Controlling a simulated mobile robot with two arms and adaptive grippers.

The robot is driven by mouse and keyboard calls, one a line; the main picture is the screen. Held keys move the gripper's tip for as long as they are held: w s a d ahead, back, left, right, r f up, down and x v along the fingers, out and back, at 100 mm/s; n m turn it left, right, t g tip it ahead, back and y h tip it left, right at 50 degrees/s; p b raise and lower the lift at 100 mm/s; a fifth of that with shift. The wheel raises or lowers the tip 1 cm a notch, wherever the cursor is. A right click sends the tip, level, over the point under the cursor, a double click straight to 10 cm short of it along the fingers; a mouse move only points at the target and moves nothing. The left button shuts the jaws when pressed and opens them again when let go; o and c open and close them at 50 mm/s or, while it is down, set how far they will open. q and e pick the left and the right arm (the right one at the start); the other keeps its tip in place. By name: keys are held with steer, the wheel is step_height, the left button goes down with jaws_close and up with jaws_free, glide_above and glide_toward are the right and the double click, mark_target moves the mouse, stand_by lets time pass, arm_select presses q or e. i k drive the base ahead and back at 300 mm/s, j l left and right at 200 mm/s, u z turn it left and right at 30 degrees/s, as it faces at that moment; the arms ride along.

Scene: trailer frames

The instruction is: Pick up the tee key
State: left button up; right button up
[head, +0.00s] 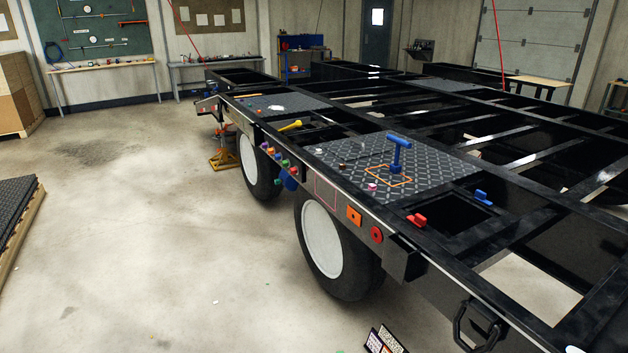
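The tee key (398,152) is a blue T-shaped tool. It stands upright on the dark tread plate (445,155) of the trailer frame, its crossbar at the top. Its foot is inside an orange outlined square (369,181) on the plate. Whether it sits in a socket there is too small to tell. Neither of my grippers is in view.
The black trailer frame (520,205) has open gaps between its beams. A red clamp-like part (417,220), a blue one (483,197) and a yellow tool (290,125) lie on it. Wheels (321,240) stand below its side. The concrete floor (180,220) at left is mostly clear.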

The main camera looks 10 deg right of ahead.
mark_target(395, 167)
steer(key=i+j+z, duration=0.75)
steer(key=i, duration=0.15)
